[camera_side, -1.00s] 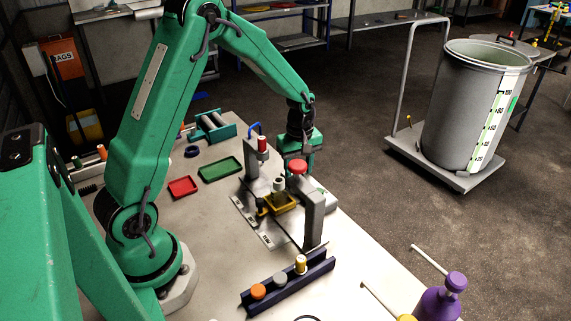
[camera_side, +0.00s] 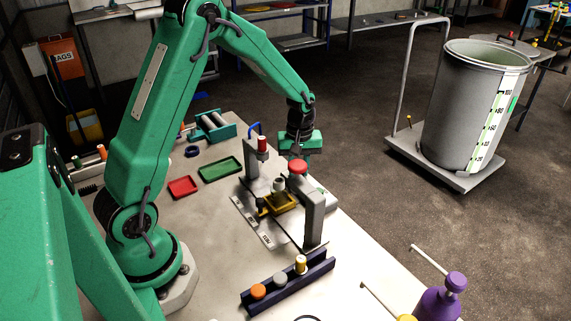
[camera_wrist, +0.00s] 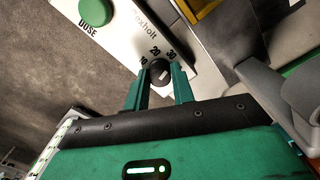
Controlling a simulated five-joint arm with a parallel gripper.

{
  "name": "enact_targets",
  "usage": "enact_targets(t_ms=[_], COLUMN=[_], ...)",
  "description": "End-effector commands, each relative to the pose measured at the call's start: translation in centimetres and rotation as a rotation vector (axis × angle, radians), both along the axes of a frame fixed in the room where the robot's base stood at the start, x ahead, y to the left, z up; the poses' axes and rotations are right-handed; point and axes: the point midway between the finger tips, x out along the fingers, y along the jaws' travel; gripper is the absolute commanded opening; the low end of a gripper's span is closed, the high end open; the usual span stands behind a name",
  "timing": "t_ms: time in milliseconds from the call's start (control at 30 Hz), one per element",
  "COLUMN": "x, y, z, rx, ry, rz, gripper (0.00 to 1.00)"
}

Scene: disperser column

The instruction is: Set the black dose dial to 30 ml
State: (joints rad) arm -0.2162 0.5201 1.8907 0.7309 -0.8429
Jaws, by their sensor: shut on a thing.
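The black dose dial (camera_wrist: 160,70) sits on a white panel (camera_wrist: 125,38) in the wrist view. The printed figures 10, 20 and 30 curve around its far side, with 30 at the right. A short pale mark shows on the dial, but I cannot tell which figure it points at. My gripper (camera_wrist: 160,77) has its two green fingers on either side of the dial and is shut on it. In the side view my gripper (camera_side: 300,147) is behind the disperser column (camera_side: 313,212), and the dial is hidden there.
A green button (camera_wrist: 95,12) marked DOSE is on the same panel. The column has a red cap (camera_side: 298,167) and a yellow tray (camera_side: 283,203) beside it. A dark blue rack (camera_side: 290,280) with several capped vials stands in front. Green (camera_side: 221,170) and red (camera_side: 183,187) trays lie left.

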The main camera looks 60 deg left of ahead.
Motion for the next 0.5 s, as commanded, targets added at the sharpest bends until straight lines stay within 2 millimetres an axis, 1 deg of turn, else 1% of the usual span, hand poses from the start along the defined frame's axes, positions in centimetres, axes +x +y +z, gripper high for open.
enact_targets(t_ms=[133, 433, 467, 500], x=[0.00, 0.00, 0.00, 0.00], y=[0.01, 0.01, 0.01, 0.01], z=[0.06, 0.07, 0.07, 0.07], rx=[0.000, 0.000, 0.000, 0.000], ry=[0.000, 0.000, 0.000, 0.000], rz=[-0.050, -0.057, -0.057, -0.057], gripper=[0.02, 0.02, 0.29, 0.36])
